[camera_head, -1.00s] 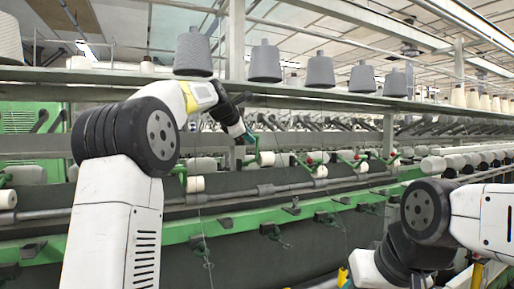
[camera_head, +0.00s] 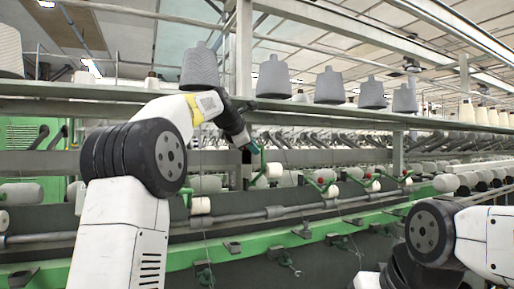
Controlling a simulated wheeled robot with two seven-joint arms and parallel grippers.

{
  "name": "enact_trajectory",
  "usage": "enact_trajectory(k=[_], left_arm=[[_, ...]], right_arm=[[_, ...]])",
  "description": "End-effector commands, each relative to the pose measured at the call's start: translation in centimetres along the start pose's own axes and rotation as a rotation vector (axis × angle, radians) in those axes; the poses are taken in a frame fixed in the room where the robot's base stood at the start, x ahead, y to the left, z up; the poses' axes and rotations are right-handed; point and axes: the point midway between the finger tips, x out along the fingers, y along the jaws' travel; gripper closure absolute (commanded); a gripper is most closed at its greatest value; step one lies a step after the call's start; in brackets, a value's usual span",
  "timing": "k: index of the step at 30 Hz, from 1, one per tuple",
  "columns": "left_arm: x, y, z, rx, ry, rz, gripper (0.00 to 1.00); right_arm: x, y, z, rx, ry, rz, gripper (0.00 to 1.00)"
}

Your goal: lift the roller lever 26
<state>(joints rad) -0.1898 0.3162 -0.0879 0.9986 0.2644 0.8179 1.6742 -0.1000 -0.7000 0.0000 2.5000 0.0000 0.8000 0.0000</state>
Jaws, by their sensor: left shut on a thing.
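My left gripper (camera_head: 256,152) is at the spinning frame's row of levers, at the end of my left arm. It is shut on a green roller lever (camera_head: 262,163), close to a white roller (camera_head: 274,171). The fingers are small and dark here, and my arm hides part of the lever. Similar green levers with red parts (camera_head: 328,184) stand to the right along the same row.
Grey yarn cones (camera_head: 272,77) stand on a long shelf (camera_head: 300,104) above the levers. A vertical post (camera_head: 244,50) rises behind my left wrist. A green rail (camera_head: 300,238) runs along the front below the rollers.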

Motion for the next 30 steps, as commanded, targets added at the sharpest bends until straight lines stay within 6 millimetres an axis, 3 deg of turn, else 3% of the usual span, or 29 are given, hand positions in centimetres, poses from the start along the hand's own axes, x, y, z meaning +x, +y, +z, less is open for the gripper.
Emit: enact_trajectory(k=[1,2,5,13,17,24,30], left_arm=[[0.2,0.2,0.3,0.001,-0.006,0.009,1.0],[0.2,0.2,0.3,0.001,-0.006,0.009,0.83],[0.2,0.1,0.3,0.001,-0.007,0.008,0.65],[0.2,-0.1,0.3,0.0,-0.007,0.001,0.65],[-0.9,0.0,0.3,0.0,-0.007,0.004,0.65],[-6.2,0.3,0.0,0.001,-0.005,0.017,0.65],[-10.5,-1.8,-1.3,0.001,-0.004,0.017,0.65]], right_arm=[[0.0,0.0,0.0,0.0,0.0,0.0,0.64],[0.0,0.0,0.0,0.0,0.0,0.0,0.64],[0.0,0.0,0.0,0.0,0.0,0.0,0.64],[0.0,0.0,0.0,0.0,0.0,0.0,0.64],[0.0,0.0,0.0,0.0,0.0,0.0,0.64],[0.0,0.0,0.0,0.0,0.0,0.0,0.64],[0.0,0.0,0.0,0.0,0.0,0.0,0.64]])
